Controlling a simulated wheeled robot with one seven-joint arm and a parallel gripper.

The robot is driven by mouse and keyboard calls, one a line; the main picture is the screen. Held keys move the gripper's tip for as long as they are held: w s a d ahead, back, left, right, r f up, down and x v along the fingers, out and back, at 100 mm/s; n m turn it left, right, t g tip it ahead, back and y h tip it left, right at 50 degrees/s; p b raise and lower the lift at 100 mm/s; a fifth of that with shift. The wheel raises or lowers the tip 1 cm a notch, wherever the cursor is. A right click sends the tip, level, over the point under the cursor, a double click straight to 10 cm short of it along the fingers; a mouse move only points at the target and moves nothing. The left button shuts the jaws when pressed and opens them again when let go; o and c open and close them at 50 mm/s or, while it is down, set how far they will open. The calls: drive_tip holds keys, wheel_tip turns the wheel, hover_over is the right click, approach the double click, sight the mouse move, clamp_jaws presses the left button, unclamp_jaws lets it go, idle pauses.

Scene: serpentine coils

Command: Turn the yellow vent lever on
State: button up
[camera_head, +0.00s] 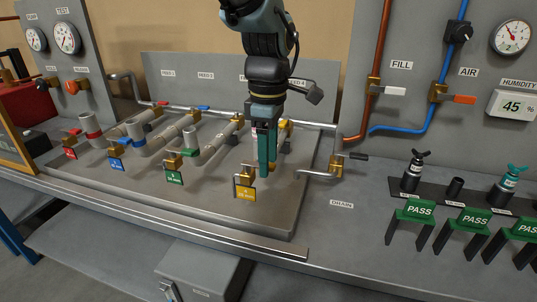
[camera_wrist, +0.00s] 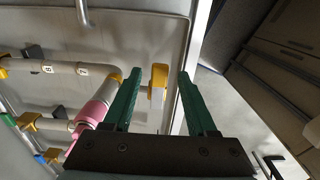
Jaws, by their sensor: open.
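My gripper (camera_head: 266,170) points down over the steel coil tray, just right of and behind the yellow tag (camera_head: 245,193). In the wrist view its two green fingers (camera_wrist: 161,78) are apart. A short yellow piece with a pale end (camera_wrist: 157,82), which looks like the yellow vent lever, shows between the fingertips. I cannot tell whether either finger touches it. In the head view the fingers hide most of this lever. The pink-banded pipe (camera_wrist: 95,112) lies left of the fingers in the wrist view.
Red (camera_head: 70,153), blue (camera_head: 117,164) and green (camera_head: 174,178) tags with their valves stand left along the tray (camera_head: 225,213). A drain valve (camera_head: 338,162) is close on the right. Upright panels with FILL and AIR pipes stand behind.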

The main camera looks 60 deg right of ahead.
sight(247, 165)
drive_tip(key=shift+c, duration=0.3)
clamp_jaws()
drive_tip(key=shift+a+m, duration=0.15)
drive_tip(key=shift+m, duration=0.15)
drive_tip(key=a+m, duration=0.1)
drive_tip(key=m, duration=0.1)
drive_tip(key=a+m, duration=0.1)
drive_tip(key=m, duration=0.2)
drive_tip(key=a+m, duration=0.1)
drive_tip(key=m, duration=0.2)
drive_tip(key=shift+w+a, duration=0.15)
drive_tip(key=m, duration=0.1)
drive_tip(key=a+m, duration=0.1)
drive_tip(key=m, duration=0.1)
drive_tip(key=w+m, duration=0.1)
drive_tip(key=shift+a+r+m, duration=0.1)
drive_tip(key=shift+a+m, duration=0.15)
drive_tip(key=shift+m, duration=0.05)
drive_tip(key=shift+w+a+m+p, duration=0.2)
drive_tip(key=shift+w+m, duration=0.1)
drive_tip(key=shift+m, duration=0.5)
drive_tip(key=shift+w+a+m+p, duration=0.15)
drive_tip(key=shift+w+m, duration=0.1)
drive_tip(key=shift+m, duration=0.55)
drive_tip(key=shift+w+a+m+p, duration=0.1)
drive_tip(key=shift+w+m+p, duration=0.15)
drive_tip(key=shift+m, duration=0.55)
drive_tip(key=shift+w, duration=0.1)
